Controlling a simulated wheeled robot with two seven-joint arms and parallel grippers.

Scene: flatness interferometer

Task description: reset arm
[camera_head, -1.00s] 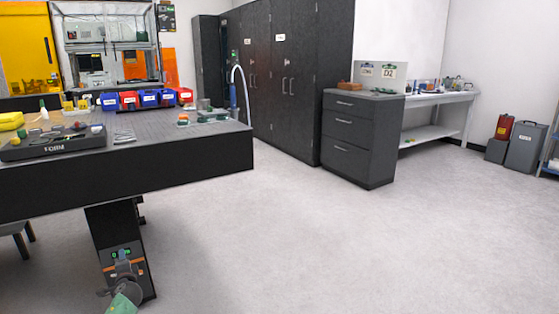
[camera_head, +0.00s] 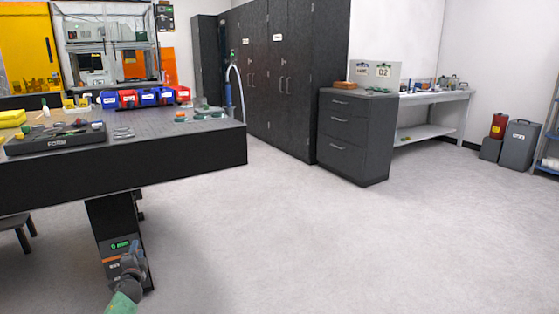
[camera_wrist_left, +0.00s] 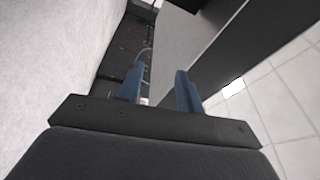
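My left arm comes in at the lower left of the head view. Its gripper (camera_head: 132,259) hangs low in front of the dark table leg, below the tabletop, and is small there. In the left wrist view, the two blue fingers of my left gripper (camera_wrist_left: 160,76) stand apart with nothing between them. My right arm and gripper are not in view.
A black-sided table (camera_head: 130,168) at left carries a dark tool tray (camera_head: 55,143) and several red and blue bins (camera_head: 145,97). A stool (camera_head: 14,222) is at far left. Dark cabinets (camera_head: 285,80) and a drawer unit (camera_head: 350,140) stand behind. The floor (camera_head: 330,240) is clear.

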